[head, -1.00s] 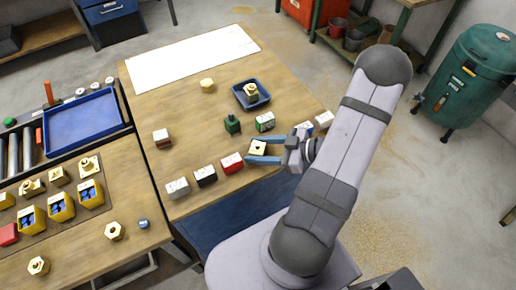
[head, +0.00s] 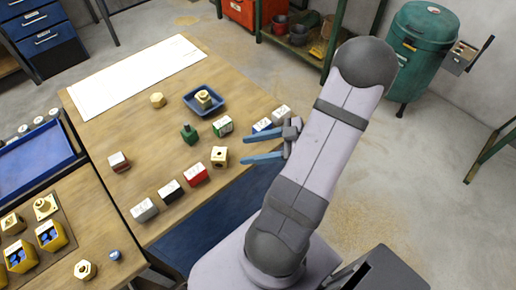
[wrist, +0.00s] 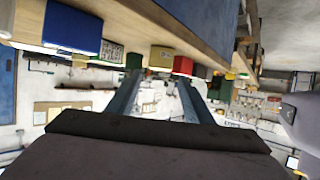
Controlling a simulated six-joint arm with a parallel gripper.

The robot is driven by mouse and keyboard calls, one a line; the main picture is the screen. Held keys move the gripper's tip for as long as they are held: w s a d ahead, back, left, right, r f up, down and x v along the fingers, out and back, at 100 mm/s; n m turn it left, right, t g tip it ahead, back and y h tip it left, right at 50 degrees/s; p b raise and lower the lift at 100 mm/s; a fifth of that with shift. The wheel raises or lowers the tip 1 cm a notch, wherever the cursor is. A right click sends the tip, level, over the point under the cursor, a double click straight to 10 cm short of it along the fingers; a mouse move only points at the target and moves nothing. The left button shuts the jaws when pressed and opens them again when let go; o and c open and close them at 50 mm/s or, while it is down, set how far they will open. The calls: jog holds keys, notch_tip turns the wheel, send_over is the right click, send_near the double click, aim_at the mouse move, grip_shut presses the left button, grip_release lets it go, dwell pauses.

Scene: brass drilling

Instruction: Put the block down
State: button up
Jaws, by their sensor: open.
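The brass block (head: 220,156), with a dark hole in its front face, sits upright on the wooden table (head: 150,138) near its right edge, just beyond the red block (head: 195,173). My gripper (head: 244,150) is open and empty. Its blue fingers point left towards the brass block, with a small gap between fingertips and block. In the wrist view the brass block (wrist: 161,57) shows ahead, between the two fingertips and beyond them.
Black (head: 170,190) and grey (head: 144,210) blocks continue the row along the table edge. Blue-and-white (head: 262,125) and green-and-white (head: 222,126) blocks, a green piece (head: 189,133) and a blue tray (head: 217,105) stand near.

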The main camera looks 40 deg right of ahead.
jog(key=shift+v, duration=0.85)
